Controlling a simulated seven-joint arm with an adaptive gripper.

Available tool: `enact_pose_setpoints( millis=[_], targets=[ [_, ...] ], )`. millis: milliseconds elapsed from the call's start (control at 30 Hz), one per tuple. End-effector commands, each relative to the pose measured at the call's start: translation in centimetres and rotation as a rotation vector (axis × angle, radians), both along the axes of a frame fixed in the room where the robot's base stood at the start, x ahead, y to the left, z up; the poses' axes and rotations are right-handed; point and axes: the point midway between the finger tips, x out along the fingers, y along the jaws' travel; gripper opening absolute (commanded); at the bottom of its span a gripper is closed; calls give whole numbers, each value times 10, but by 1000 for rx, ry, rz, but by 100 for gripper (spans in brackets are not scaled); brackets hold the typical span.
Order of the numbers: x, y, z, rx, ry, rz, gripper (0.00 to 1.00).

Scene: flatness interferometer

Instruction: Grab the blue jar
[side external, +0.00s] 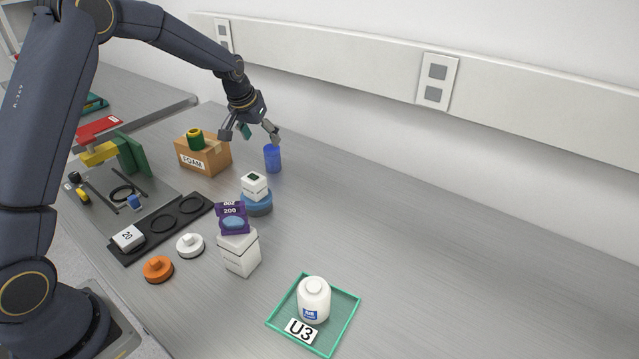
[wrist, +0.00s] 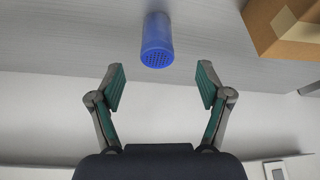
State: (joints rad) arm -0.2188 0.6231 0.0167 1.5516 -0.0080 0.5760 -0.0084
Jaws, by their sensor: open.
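The blue jar (side external: 272,159) stands upright on the bench near the wall, to the right of the cardboard box, in the side external view. In the wrist view the jar (wrist: 157,40) shows a dotted end and lies ahead of my fingertips, roughly centred between them. My gripper (side external: 250,133) is above and slightly left of the jar in the side view. In the wrist view my gripper (wrist: 161,88) is open with its two fingers wide apart and nothing between them. The jar and fingers look apart.
A cardboard FOAM box (side external: 210,158) with a green roll (side external: 195,139) on it stands left of the jar. A white block on a blue disc (side external: 257,205) is in front. A green tray (side external: 345,311) holds a white bottle (side external: 314,298). The bench right of the jar is clear.

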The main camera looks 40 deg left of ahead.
Motion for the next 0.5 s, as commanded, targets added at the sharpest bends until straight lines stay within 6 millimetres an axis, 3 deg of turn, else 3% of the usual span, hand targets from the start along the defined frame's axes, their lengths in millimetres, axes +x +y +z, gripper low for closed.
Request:
enact_pose_setpoints(
  millis=[133,500],
  targets=[
    [12,3,-30,0,2,0,77],
    [26,4,-66,0,1,-1,77]
  ],
)
